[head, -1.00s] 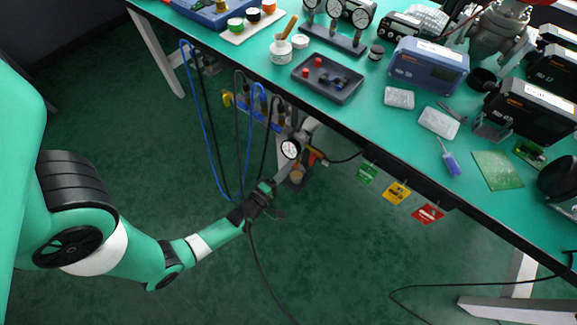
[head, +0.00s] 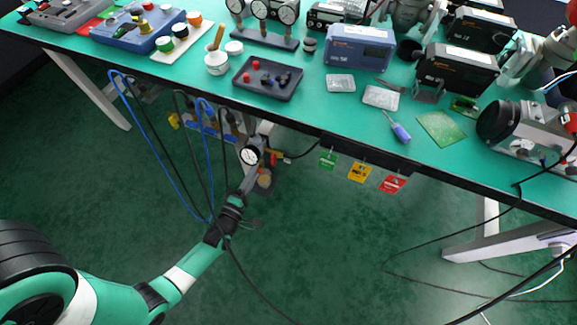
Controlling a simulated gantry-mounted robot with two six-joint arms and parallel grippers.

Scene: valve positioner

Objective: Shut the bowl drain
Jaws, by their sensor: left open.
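An air filter unit hangs below the table's front edge, with a round white-faced gauge (head: 251,155) on it. A small tan, cup-like part, apparently its bowl (head: 265,181), is just below and right of the gauge. The drain under the bowl is too small to make out. My left gripper (head: 249,181) reaches up from the lower left, its tips close beside the bowl and below the gauge. It is open; I cannot tell whether it touches the bowl. My right gripper is not in view.
A yellow-and-red handle (head: 277,156) sits right of the gauge. Blue and black hoses (head: 155,150) loop down at the left. Green, yellow and red tags (head: 359,172) hang from the table edge. The green tabletop (head: 300,110) above is crowded. The floor below is mostly open.

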